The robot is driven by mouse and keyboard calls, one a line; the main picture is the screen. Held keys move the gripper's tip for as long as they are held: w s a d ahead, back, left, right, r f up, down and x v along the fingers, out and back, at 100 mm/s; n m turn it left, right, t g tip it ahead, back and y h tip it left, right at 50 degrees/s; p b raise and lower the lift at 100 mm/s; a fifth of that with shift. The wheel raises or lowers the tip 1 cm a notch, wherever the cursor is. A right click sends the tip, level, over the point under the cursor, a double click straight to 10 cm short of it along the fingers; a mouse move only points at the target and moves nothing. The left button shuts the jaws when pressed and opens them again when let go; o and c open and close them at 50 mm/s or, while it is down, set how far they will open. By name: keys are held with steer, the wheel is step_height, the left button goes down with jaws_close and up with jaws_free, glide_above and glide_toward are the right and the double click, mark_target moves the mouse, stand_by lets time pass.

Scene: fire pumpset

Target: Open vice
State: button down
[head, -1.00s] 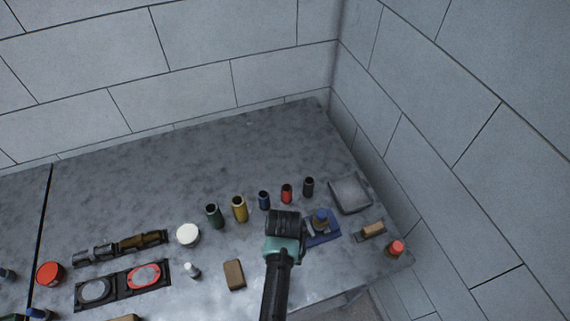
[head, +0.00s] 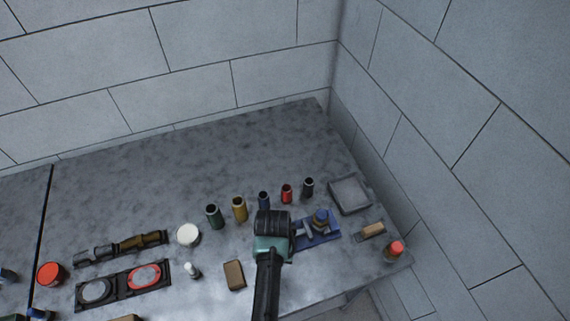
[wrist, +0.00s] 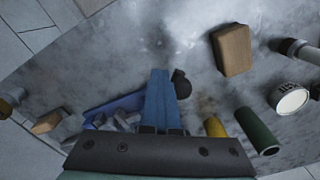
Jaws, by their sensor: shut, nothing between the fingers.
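The vice (head: 322,228) is a low blue tool on the grey bench, near the right end, with a blue round top and grey metal parts. My wrist is just left of it in the head view and hides its left side. In the wrist view the vice (wrist: 100,112) lies left of my gripper (wrist: 159,72), partly hidden behind the dark bracket. The two blue fingers are together, with nothing visible between them. A dark round knob (wrist: 182,84) shows close right of the fingers; I cannot tell whether it belongs to the vice or touches them.
Several small cylinders, among them a yellow one (head: 239,209) and a red one (head: 286,193), stand behind my wrist. A brown block (head: 234,275) lies to its left. A grey tray (head: 349,194), a brush (head: 371,231) and a red-capped bottle (head: 396,249) stand right, near the wall.

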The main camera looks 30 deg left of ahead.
steer(key=shift+s+a+f, duration=0.15)
steer(key=shift+s, duration=0.25)
steer(key=shift+s+a, duration=0.3)
steer(key=shift+a, duration=0.65)
steer(key=shift+s+a+f, duration=0.1)
steer(key=shift+s+a, duration=0.1)
steer(key=shift+a, duration=0.8)
steer(key=shift+b, duration=0.3)
